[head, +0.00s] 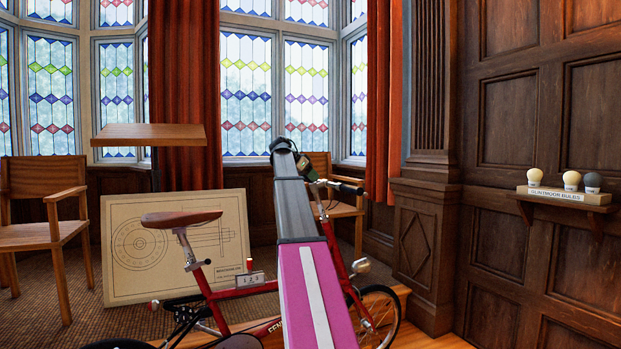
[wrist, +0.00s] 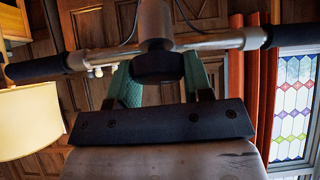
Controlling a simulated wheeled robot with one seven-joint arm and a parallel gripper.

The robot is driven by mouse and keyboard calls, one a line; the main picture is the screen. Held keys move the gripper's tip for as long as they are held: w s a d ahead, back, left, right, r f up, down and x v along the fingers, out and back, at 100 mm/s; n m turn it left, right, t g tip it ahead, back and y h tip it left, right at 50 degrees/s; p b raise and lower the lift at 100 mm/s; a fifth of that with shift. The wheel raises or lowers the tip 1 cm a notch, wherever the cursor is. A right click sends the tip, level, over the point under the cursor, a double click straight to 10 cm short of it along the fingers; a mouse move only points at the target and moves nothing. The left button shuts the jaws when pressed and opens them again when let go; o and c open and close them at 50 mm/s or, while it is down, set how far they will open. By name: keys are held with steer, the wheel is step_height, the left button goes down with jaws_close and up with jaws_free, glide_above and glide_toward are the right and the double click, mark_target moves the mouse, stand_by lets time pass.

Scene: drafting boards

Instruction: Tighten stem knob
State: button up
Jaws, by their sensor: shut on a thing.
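The stem knob (wrist: 158,66) is a dark, rounded knob on the bicycle's grey stem (wrist: 155,22), at the middle of the handlebar. My gripper (wrist: 160,78) has its teal fingers on either side of the knob and is shut on it. In the head view my gripper (head: 307,170) is at the far end of my arm, by the handlebar (head: 340,184), and the knob cannot be made out there. The red bicycle (head: 245,288) stands upright with a brown saddle (head: 181,218). My arm hides part of its front.
A drawing board (head: 175,245) leans behind the bicycle. Wooden chairs (head: 45,215) stand at the left and behind the handlebar. A small wall shelf (head: 566,203) with bulbs is on the right panelling. A lampshade (wrist: 28,122) shows at the left in the wrist view.

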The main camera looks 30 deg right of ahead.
steer(key=m+g, duration=0.1)
steer(key=m, duration=0.2)
steer(key=m+g, duration=0.1)
steer(key=m, duration=0.2)
steer(key=shift+g+y, duration=0.4)
steer(key=shift+m+g+y, duration=0.4)
steer(key=shift+m+g, duration=0.2)
steer(key=shift+m, duration=1.2)
steer(key=shift+s, duration=0.1)
steer(key=o, duration=0.9)
